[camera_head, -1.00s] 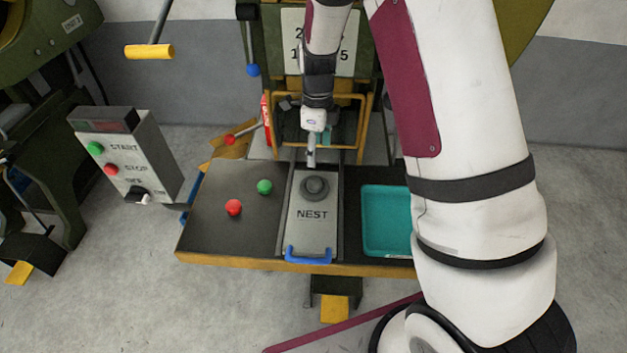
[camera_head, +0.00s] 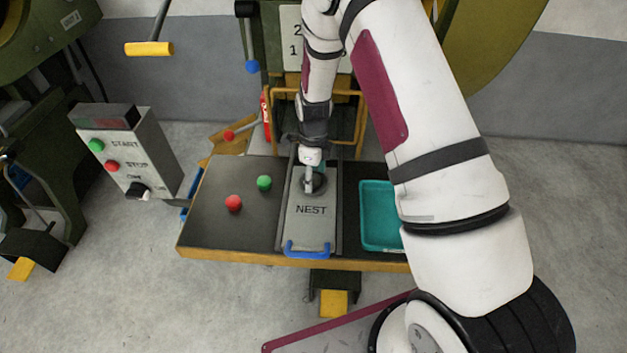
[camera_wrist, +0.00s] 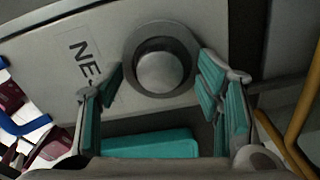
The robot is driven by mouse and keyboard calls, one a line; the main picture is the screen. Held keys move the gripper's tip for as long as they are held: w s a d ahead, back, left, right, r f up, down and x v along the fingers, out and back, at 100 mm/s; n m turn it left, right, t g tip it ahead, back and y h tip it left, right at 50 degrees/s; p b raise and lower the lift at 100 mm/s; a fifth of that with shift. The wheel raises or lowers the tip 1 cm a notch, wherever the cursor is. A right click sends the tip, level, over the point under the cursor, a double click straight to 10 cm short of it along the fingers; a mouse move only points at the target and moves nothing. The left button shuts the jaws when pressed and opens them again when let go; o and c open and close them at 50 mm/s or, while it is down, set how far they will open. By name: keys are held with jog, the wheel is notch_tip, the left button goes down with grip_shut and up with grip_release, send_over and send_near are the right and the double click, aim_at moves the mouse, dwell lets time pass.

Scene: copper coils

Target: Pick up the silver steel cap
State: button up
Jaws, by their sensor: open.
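The silver steel cap (camera_wrist: 160,72) is a round, domed grey piece sitting in a dark ring on the grey NEST plate (camera_head: 311,228). In the wrist view it lies ahead of my gripper (camera_wrist: 165,95), centred between the two teal-padded fingers. The fingers are spread open with nothing between the pads. In the head view my gripper (camera_head: 309,184) points down over the ring (camera_head: 320,182) and partly covers it. The cap itself is hard to make out there. I cannot tell how far the fingertips are above the plate.
A teal tray (camera_head: 380,238) stands right of the nest, partly behind my arm. Red (camera_head: 233,203) and green (camera_head: 264,183) buttons are on the dark table at left. A yellow guard frame (camera_head: 360,110) and press stand behind. A blue handle (camera_head: 308,250) is at the plate's front.

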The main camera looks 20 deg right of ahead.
jog(key=c, duration=1.3)
